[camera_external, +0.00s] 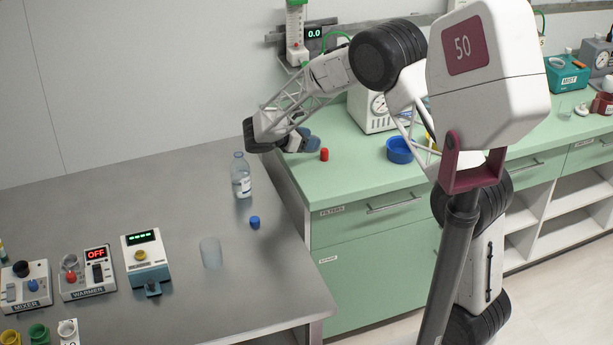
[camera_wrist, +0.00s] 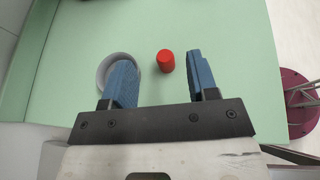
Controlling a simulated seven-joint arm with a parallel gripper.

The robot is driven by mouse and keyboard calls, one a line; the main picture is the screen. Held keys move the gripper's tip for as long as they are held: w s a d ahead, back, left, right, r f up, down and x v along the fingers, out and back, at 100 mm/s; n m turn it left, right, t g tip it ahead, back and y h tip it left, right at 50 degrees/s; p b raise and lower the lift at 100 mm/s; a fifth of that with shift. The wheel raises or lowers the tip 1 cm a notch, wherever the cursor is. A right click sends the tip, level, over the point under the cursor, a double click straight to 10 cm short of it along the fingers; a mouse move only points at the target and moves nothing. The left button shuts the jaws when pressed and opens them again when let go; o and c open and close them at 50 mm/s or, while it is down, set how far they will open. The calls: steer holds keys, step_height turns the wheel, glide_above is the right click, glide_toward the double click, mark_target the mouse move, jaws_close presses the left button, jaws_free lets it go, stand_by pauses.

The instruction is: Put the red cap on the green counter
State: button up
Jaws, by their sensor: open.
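The red cap (camera_external: 324,154) stands on the green counter (camera_external: 345,183), near its left end. In the wrist view the red cap (camera_wrist: 166,62) appears between the two blue fingers, around the level of their tips, with clear space on both sides. My gripper (camera_external: 303,141) is open and empty, just left of the cap and apparently above the counter. In the wrist view my gripper (camera_wrist: 161,78) shows both fingers spread apart. I cannot tell its exact height over the cap.
A pale round dish (camera_wrist: 103,68) is partly hidden by the left finger. A blue ring-shaped bowl (camera_external: 401,150) lies right of the cap. A clear bottle (camera_external: 241,176), blue cap (camera_external: 254,222) and clear cup (camera_external: 210,252) stand on the grey table (camera_external: 150,205).

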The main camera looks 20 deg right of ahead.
steer(key=shift+r, duration=1.35)
steer(key=s+d+r+m+g+y, duration=0.1)
steer(key=s+d+r+m+y, duration=0.35)
steer(key=s, duration=0.65)
steer(key=s+d+r+m+g+y, duration=0.1)
steer(key=s+d+r+m+y, duration=0.1)
steer(key=s+d+r+m, duration=0.5)
steer(key=s+d+r+m+t+y, duration=0.1)
steer(key=s+m+y, duration=0.2)
steer(key=s, duration=1.1)
steer(key=s+d+m+t+y, duration=0.1)
steer(key=s+m+y, duration=0.3)
steer(key=s, duration=0.9)
steer(key=shift+s+d+r+m+t, duration=0.3)
steer(key=shift+s+r+m+t, duration=0.1)
steer(key=shift+m+t, duration=0.15)
